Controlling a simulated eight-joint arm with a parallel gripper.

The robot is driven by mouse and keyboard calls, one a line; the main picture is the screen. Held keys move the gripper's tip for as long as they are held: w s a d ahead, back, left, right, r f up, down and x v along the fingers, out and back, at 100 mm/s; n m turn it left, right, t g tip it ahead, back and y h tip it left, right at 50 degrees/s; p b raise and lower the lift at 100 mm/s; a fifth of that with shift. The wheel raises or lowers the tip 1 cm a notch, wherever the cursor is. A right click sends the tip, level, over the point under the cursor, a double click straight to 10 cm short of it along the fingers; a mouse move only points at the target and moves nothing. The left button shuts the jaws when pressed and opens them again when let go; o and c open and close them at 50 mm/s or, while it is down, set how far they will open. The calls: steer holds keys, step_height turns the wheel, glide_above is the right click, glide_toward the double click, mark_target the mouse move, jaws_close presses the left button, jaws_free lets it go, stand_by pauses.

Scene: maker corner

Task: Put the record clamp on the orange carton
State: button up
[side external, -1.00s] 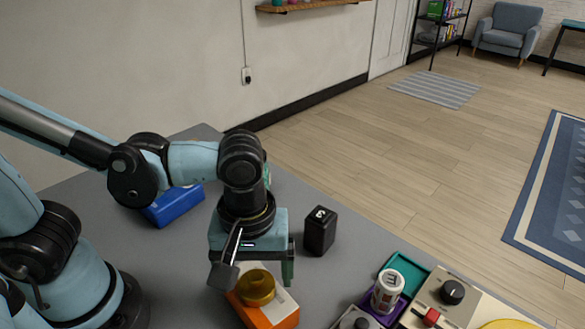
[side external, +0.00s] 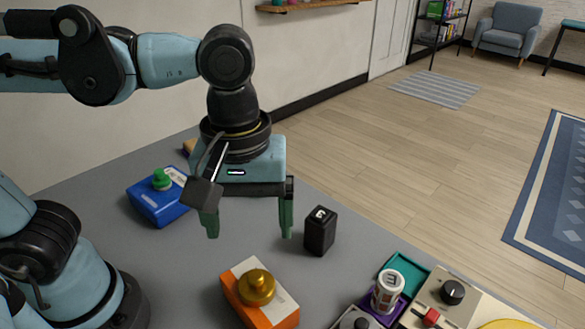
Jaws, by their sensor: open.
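The record clamp, seemingly the gold knobbed piece (side external: 256,287), sits upright on top of the orange carton (side external: 245,312) near the front of the table. The carton has a white panel on its right part. My gripper (side external: 249,230) is open and empty, with its green fingers apart. It is raised above the table, behind and above the gold piece in the picture, and apart from it.
A blue box (side external: 158,208) with a green knobbed piece (side external: 161,180) stands at the left. A black block (side external: 319,232) stands close to my gripper's right. A white cylinder (side external: 387,291), a teal tray (side external: 411,272) and a control panel (side external: 444,298) are at right front.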

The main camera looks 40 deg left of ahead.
steer(key=w+a+f+m+t, duration=0.2)
steer(key=w+a+m+t, duration=0.1)
steer(key=a, duration=0.5)
steer(key=w+a+f+m+t, duration=0.2)
steer(key=w+a+m+t, duration=0.2)
steer(key=a, duration=0.4)
steer(key=shift+w+f+m, duration=0.4)
steer(key=shift+m, duration=0.5)
